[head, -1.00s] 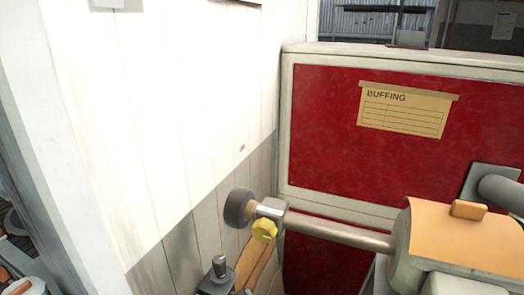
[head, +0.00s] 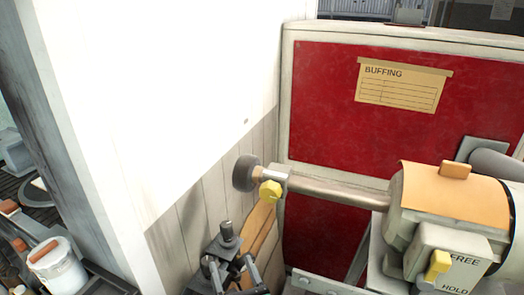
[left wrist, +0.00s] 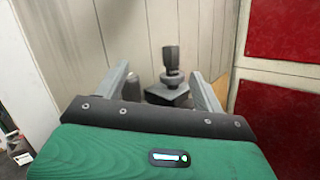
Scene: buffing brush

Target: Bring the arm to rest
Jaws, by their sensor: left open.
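My left gripper (head: 230,268) is at the bottom of the head view, its two fingers apart. In the left wrist view the gripper (left wrist: 161,75) is open, with nothing between its fingers. Beyond them stands a grey block with a dark upright knob (left wrist: 171,68), also seen in the head view as a dark knob (head: 227,236) just beyond the fingers. Whether the fingers touch it I cannot tell. A dark round brush or wheel (head: 245,173) sits at the end of the machine's shaft (head: 335,191), above and apart from the gripper. My right gripper is out of view.
The buffing machine (head: 445,210) has a tan top, a yellow lever (head: 438,264) and FREE and HOLD marks. A yellow knob (head: 270,191) is near the brush. A red panel (head: 330,120) stands behind.

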